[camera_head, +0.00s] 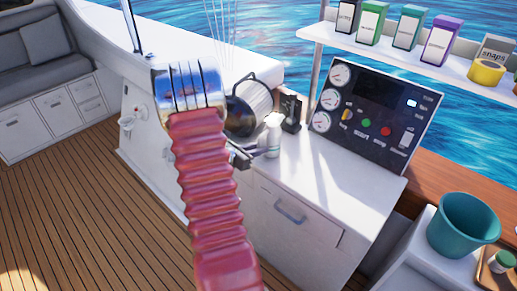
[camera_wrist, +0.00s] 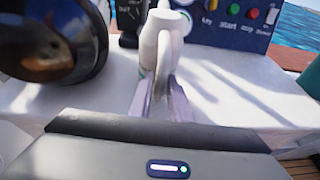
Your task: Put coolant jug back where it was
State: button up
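The coolant jug (camera_head: 272,135) is a small white jug, upright at the left part of the white counter, beside the dark control panel. In the wrist view the jug (camera_wrist: 163,28) is straight ahead with its handle towards me. My gripper (camera_wrist: 161,100) has its two fingers close on either side of the lower handle and looks shut on it. In the head view my gripper (camera_head: 248,155) is just left of the jug, partly hidden by my arm. The jug looks to be on or very near the counter; its base is partly hidden.
A large dark round-fronted lamp (camera_head: 245,105) is close left of the jug. A black handset-like lever (camera_head: 291,113) stands right behind it. The control panel (camera_head: 375,108) is at the back right. The counter's front right (camera_head: 345,175) is clear. A teal bucket (camera_head: 463,225) stands farther right.

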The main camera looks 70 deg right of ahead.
jog(key=o, duration=0.3)
jog(key=shift+r, duration=0.1)
jog(key=v, duration=1.2)
dwell(0.7)
